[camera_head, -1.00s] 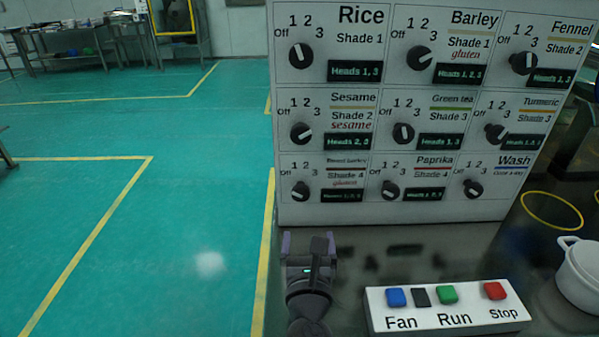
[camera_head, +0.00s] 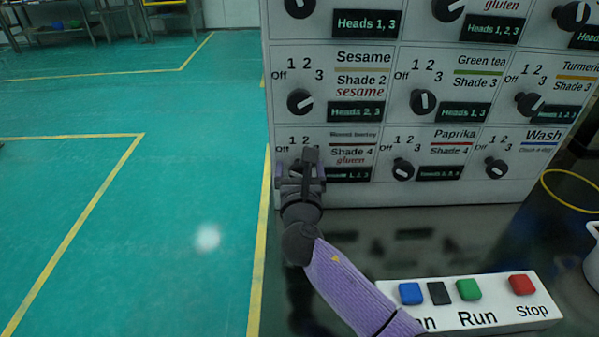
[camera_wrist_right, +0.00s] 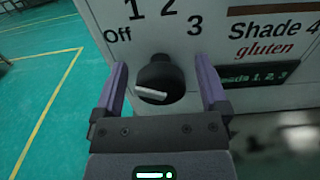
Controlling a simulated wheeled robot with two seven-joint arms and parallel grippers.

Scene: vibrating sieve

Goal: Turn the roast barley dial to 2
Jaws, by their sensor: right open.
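The roast barley dial is a black knob (camera_wrist_right: 161,72) with a white pointer bar, on the panel's lower left. Its bar lies nearly level, left end slightly higher, on the Off side. Off, 1, 2 and 3 are printed around it. In the head view my right gripper hides most of this dial, below the small roast barley label (camera_head: 353,134). My right gripper (camera_head: 300,170) is open, its purple fingers (camera_wrist_right: 160,68) on either side of the knob in the wrist view. I cannot tell whether they touch it. My left gripper is not in view.
The white panel (camera_head: 390,190) has several other dials, with the paprika dial (camera_head: 403,169) to the right. A white button box (camera_head: 500,318) with Fan, Run and Stop buttons stands in front, close to my right forearm. A yellow ring (camera_head: 572,192) lies at the right.

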